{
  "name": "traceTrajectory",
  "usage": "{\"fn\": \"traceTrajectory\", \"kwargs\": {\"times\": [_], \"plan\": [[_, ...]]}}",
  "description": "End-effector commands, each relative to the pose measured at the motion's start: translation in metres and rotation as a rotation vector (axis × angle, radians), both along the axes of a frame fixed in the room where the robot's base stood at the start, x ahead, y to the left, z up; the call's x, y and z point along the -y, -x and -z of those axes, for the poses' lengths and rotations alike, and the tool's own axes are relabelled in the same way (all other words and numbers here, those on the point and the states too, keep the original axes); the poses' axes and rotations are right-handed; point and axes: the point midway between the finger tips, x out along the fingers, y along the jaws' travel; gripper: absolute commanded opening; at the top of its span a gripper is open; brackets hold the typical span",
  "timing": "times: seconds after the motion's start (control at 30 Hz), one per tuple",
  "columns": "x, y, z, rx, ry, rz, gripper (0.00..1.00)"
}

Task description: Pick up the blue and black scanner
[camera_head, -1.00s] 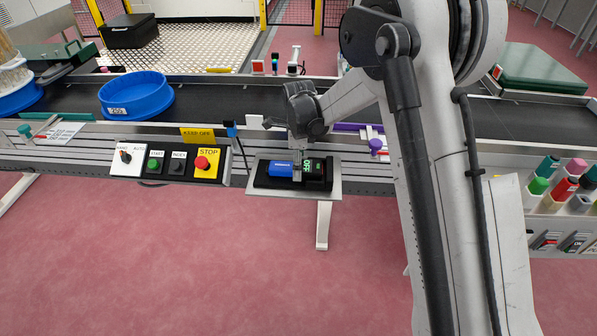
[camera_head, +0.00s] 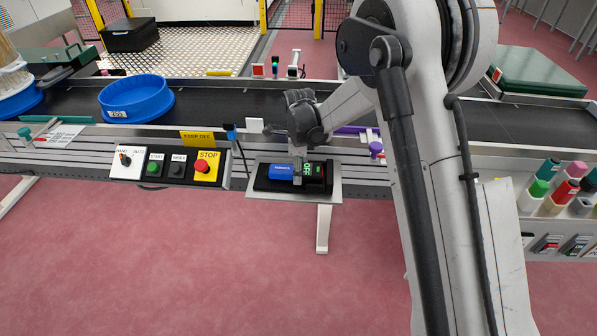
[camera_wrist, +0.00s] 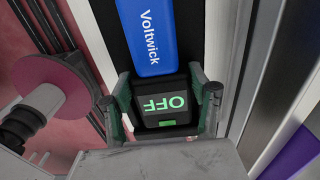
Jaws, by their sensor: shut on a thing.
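The blue and black scanner lies in a black holder (camera_head: 262,184) on a small grey shelf (camera_head: 254,191) at the conveyor's front edge. Its blue part (camera_head: 281,172) is on the left; the wrist view shows this part (camera_wrist: 152,32) marked "Voltwick". Its black end (camera_wrist: 162,84) carries a green screen reading OFF. My gripper (camera_wrist: 163,105) has one finger on each side of the black end, shut on it. In the head view my gripper (camera_head: 298,178) comes down onto the scanner from above and covers part of it.
A pink disc (camera_wrist: 45,88) is close to my gripper in the wrist view.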

Motion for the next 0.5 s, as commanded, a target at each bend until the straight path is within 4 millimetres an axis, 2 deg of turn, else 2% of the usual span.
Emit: {"fn": "traceTrajectory", "kwargs": {"times": [0.27,0.43,0.5], "plan": [[0.000,0.000,-0.017,0.000,0.000,0.000,0.21],[0.000,0.000,-0.044,0.000,0.000,0.000,0.21],[-0.012,0.009,-0.051,0.000,0.000,-0.003,0.21]]}}
